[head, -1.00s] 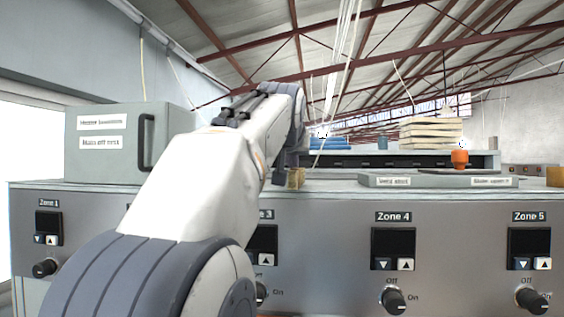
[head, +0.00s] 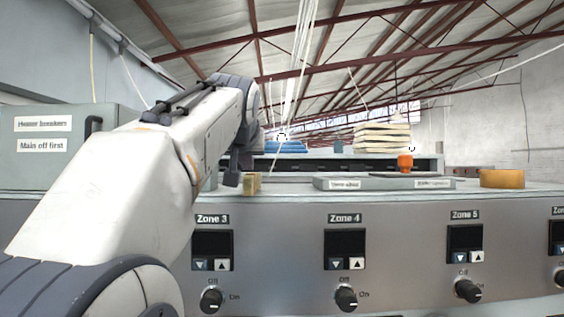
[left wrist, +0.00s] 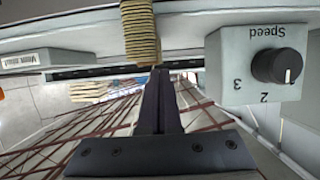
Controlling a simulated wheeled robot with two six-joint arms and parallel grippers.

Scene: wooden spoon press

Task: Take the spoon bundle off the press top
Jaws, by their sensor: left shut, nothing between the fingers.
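The spoon bundle (head: 251,184), a small tan bundle, stands on the press top (head: 290,191) near its front edge. In the left wrist view the bundle (left wrist: 139,32) is large, with tan bands, at the top just left of centre. My left gripper (head: 232,179) is just left of the bundle in the head view, partly hidden by my arm. In the left wrist view its dark fingers (left wrist: 159,73) are together and empty, with their tips close to the bundle's end. I cannot tell whether they touch it. My right gripper is not in view.
A low labelled panel (head: 384,183), an orange cup (head: 405,162) and a tan roll (head: 502,179) sit right of the bundle. A pale stack (head: 382,138) and a blue stack (head: 285,146) are behind. A speed knob box (left wrist: 262,67) stands beside the fingers.

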